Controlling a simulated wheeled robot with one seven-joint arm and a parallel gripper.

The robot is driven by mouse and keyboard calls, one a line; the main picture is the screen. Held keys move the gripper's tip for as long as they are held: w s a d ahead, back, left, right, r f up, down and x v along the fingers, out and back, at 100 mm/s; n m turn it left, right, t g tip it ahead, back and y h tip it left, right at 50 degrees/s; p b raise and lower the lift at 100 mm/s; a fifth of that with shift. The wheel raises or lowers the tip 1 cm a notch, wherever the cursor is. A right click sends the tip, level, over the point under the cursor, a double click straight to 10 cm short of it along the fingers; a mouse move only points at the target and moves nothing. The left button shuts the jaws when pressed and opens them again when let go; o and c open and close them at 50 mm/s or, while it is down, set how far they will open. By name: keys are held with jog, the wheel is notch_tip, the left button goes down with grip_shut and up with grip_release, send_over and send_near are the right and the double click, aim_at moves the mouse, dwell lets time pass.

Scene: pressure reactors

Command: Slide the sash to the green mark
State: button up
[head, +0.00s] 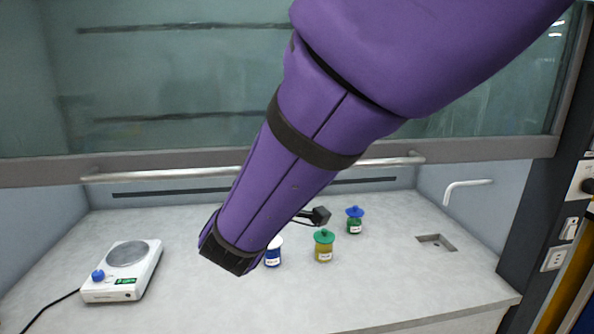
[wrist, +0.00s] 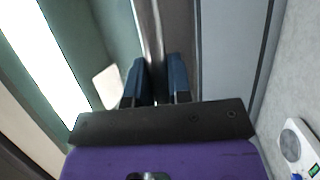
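The sash (head: 180,80) is a wide glass pane with a grey bottom frame. A pale horizontal handle bar (head: 140,174) runs along that frame. The sash is partly raised, with an open gap above the worktop. In the head view my purple-sleeved arm crosses in front of the sash and hides my gripper. In the wrist view my gripper (wrist: 155,78) has its two dark blue fingers apart, one on each side of the handle bar (wrist: 152,35). The bar lies between them; firm contact does not show. I see no green mark in either view.
On the grey worktop (head: 400,285) stand a white hotplate (head: 122,270) at left, a blue-labelled jar (head: 273,252), a green-lidded jar (head: 324,246) and a blue-lidded jar (head: 354,220). A white tap (head: 466,184) and small sink (head: 437,243) are at right. Switches (head: 568,229) line the right post.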

jog(key=o, duration=0.4)
jog(key=shift+s, duration=0.1)
jog(key=v, duration=1)
jog(key=shift+s+a+f, duration=0.1)
jog(key=shift+s, duration=0.25)
